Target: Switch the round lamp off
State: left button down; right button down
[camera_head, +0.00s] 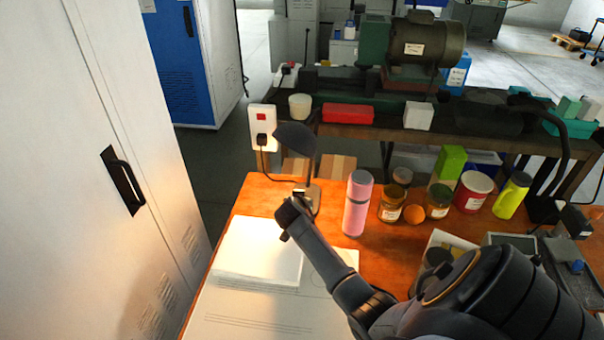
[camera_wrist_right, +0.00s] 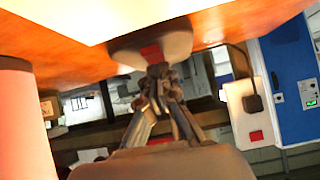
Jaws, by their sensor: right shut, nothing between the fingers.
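A lamp with a dark domed shade (camera_head: 295,138) and a thin stem stands at the far left of the orange table. The papers beside it are brightly lit. Its pale rounded base (camera_head: 315,191) also shows in the right wrist view (camera_wrist_right: 178,45), with a red switch (camera_wrist_right: 151,52) on it. My right gripper (camera_head: 288,212) is shut and empty, by the base. In the right wrist view its fingertips (camera_wrist_right: 158,72) are right at the red switch; I cannot tell whether they touch it. My left gripper is not in view.
A pink bottle (camera_head: 357,203) stands just right of the lamp, with jars (camera_head: 392,203) beyond. Papers (camera_head: 258,252) lie in front. A socket plate (camera_head: 263,118) with a red switch and a plug is behind the lamp. A white cabinet (camera_head: 95,170) stands left.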

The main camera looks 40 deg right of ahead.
jog(key=shift+f, duration=0.1)
jog(key=shift+d, duration=0.1)
jog(key=shift+f+y+p, duration=0.1)
jog(key=shift+y+p, duration=0.2)
jog(key=shift+p, duration=0.2)
jog(key=shift+f, duration=0.1)
jog(key=shift+w+d, duration=0.1)
jog(key=shift+w+d+r, duration=0.25)
jog(key=shift+w+d, duration=0.2)
jog(key=shift+d, duration=0.05)
